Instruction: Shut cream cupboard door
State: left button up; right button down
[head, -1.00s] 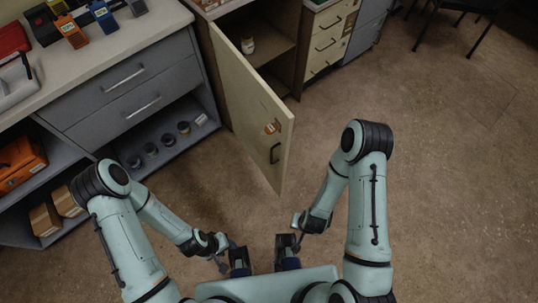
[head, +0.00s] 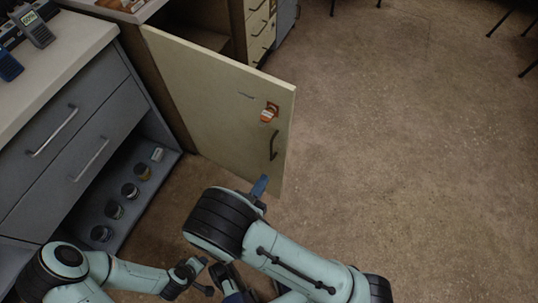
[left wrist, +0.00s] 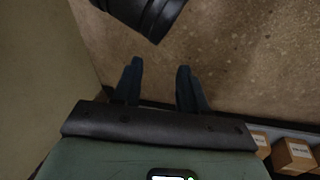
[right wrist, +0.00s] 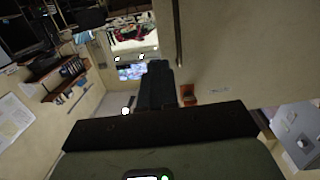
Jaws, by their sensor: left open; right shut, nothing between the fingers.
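The cream cupboard door (head: 210,95) stands wide open in the head view, swung out from the cupboard (head: 238,33). It has a dark handle (head: 273,143) and an orange tag (head: 269,112) near its free edge. My right gripper (head: 259,187) is shut and empty close to the door's lower free corner; I cannot tell if it touches. In the right wrist view its fingers (right wrist: 157,80) are together, with the door's cream face (right wrist: 235,45) to the right. My left gripper (left wrist: 157,85) is open and empty over the floor; in the head view it is partly hidden by my right arm.
The grey drawer unit (head: 75,125) stands left of the door, with several small jars on its lower shelf (head: 150,180). Cardboard boxes (left wrist: 293,154) show in the left wrist view. The floor (head: 400,150) right of the door is clear.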

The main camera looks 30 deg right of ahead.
jog(key=a+r+h, duration=0.1)
jog(key=a, duration=0.1)
jog(key=m+b, duration=0.1)
jog(key=b, duration=0.1)
send_near(287, 141)
pick_arm(q)
notch_tip(287, 141, down, 6)
jog(key=s+a+b, duration=0.1)
jog(key=a, duration=0.1)
jog(key=shift+s+a+r+g, duration=0.2)
jog(key=shift+a+r+g, duration=0.05)
jog(key=shift+g, duration=0.15)
pick_arm(e)
jog(key=x, duration=0.6)
jog(key=shift+w+d+f, duration=0.15)
jog(key=shift+w+d, duration=0.1)
jog(key=shift+d, duration=0.1)
